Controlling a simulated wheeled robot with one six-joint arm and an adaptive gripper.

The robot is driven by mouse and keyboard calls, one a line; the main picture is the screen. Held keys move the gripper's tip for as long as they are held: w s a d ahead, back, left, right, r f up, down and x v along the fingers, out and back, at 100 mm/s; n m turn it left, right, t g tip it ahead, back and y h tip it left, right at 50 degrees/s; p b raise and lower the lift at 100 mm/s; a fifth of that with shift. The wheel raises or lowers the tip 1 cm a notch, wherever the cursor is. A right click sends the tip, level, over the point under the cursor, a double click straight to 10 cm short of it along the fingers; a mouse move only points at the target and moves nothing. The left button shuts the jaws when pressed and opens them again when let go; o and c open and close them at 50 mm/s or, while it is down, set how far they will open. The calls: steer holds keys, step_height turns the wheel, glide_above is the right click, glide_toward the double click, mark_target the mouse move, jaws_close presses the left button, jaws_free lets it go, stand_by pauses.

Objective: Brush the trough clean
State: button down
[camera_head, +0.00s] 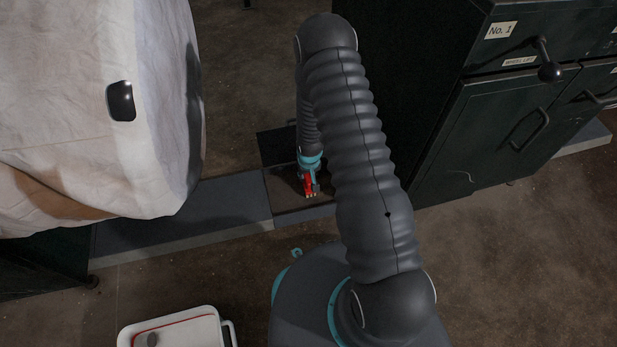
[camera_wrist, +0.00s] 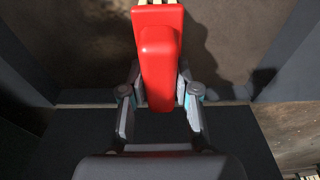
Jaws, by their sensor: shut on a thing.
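My gripper (camera_head: 310,180) reaches down over the trough (camera_head: 283,182), a low brown-floored recess in the grey ledge between the hanging bag and the dark cabinet. It is shut on a red brush (camera_head: 308,187), whose pale bristle tips point down. In the wrist view the red brush (camera_wrist: 158,60) stands between my gripper's two fingers (camera_wrist: 160,98), with a few pale bristles at the top edge. The trough floor (camera_wrist: 100,50) shows a lighter tan patch on the left. I cannot tell whether the bristles touch the floor.
A large pale bulk bag (camera_head: 90,110) hangs at the left over the grey ledge (camera_head: 190,215). A dark green cabinet (camera_head: 500,130) with handles and a knob stands close at the right. A white container (camera_head: 180,325) is at the bottom left. Open brown floor lies in front.

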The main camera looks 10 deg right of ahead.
steer(key=shift+r+p, duration=3.85)
steer(key=shift+r, duration=0.15)
